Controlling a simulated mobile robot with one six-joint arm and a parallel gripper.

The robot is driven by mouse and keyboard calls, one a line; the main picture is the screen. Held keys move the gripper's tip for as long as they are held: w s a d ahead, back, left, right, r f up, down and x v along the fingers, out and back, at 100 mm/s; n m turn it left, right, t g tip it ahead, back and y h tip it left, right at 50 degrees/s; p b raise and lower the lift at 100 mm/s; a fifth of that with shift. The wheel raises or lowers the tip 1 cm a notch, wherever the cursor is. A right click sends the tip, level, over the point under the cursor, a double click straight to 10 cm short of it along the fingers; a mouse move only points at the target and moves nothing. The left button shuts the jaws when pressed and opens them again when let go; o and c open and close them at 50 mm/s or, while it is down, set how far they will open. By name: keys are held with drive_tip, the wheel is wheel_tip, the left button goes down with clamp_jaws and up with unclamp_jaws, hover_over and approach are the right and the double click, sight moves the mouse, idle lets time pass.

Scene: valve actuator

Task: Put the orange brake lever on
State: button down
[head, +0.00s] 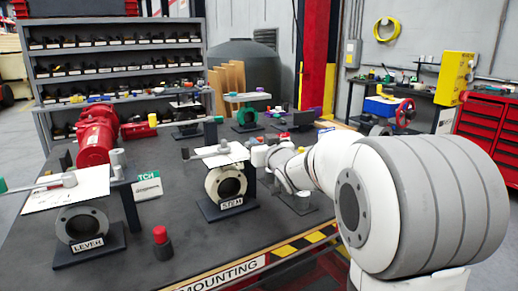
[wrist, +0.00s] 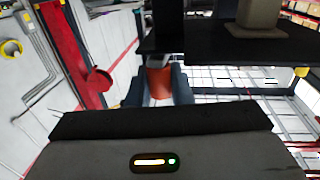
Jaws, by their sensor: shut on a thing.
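In the wrist view my gripper (wrist: 160,88) is shut on an orange piece (wrist: 159,80), which I take to be the orange brake lever; only a short part of it shows between the fingers. A dark bracket or plate sits right above it in that view. In the head view my gripper (head: 262,154) is at the right side of the valve labelled STEM (head: 226,183), close to its bracket. The lever's full shape and whether it touches the bracket cannot be told.
A valve labelled LEVER (head: 82,224) stands at the left with a white plate above it. A red and black knob (head: 161,243) stands near the table's front edge. A red motor-like unit (head: 97,135) is at the back left.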

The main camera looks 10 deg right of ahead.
drive_tip(key=b, duration=0.2)
drive_tip(key=h+b, duration=0.1)
drive_tip(key=shift+s+a+f+m+b, duration=0.1)
drive_tip(key=shift+a+f+m+b, duration=0.15)
drive_tip(key=shift+m+b, duration=0.15)
drive_tip(key=shift+h+b, duration=0.6)
drive_tip(key=shift+b, duration=0.45)
drive_tip(key=shift+a+r+m+b, duration=0.15)
drive_tip(key=shift+r+m+b, duration=0.2)
drive_tip(key=shift+b, duration=0.35)
drive_tip(key=shift+f, duration=0.1)
drive_tip(key=c, duration=1.3)
unclamp_jaws()
drive_tip(key=shift+s, duration=0.1)
drive_tip(key=shift+c, duration=0.2)
drive_tip(key=s, duration=0.7)
drive_tip(key=shift+s, duration=0.4)
